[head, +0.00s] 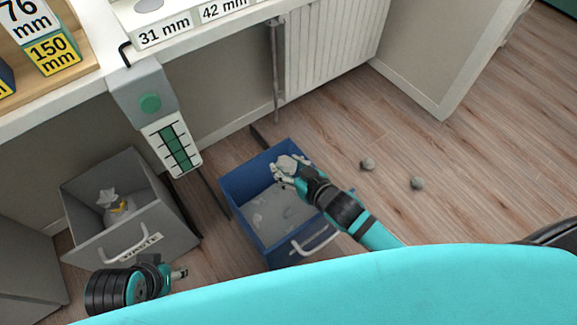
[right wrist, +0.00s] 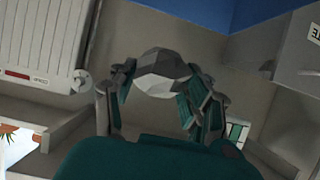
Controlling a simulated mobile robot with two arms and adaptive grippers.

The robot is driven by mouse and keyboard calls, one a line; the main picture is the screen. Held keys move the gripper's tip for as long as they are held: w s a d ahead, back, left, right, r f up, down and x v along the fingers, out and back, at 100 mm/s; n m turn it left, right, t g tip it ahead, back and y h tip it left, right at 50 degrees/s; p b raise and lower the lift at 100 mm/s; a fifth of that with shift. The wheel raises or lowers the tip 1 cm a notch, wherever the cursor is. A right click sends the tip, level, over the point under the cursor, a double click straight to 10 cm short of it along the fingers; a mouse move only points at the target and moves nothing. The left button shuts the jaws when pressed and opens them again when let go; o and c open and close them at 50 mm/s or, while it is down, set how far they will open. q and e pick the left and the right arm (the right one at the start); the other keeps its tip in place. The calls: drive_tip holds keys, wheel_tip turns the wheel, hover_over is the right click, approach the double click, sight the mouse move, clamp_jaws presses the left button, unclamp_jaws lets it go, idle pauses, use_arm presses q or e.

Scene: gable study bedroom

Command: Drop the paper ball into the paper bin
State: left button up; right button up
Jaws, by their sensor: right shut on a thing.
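The blue bin (head: 242,183) stands on the floor at the centre of the head view, with grey crumpled paper lying inside it. My right gripper (head: 285,171) is over the bin's far part and is shut on a pale grey paper ball (head: 292,161). The faceted paper ball (right wrist: 160,72) also shows between the fingers of my right gripper (right wrist: 162,90) in the right wrist view. My left gripper (head: 180,273) is low at the left, in front of a grey bin; its fingers are too small to tell whether they are open.
The grey bin (head: 170,230) left of the blue one has a label, a handle and a pale item with yellow inside. A white desk edge (head: 90,90) and a radiator (head: 330,45) are behind.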

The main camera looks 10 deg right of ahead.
drive_tip(key=shift+f, duration=0.25)
drive_tip(key=o, duration=0.9)
drive_tip(key=v, duration=1.2)
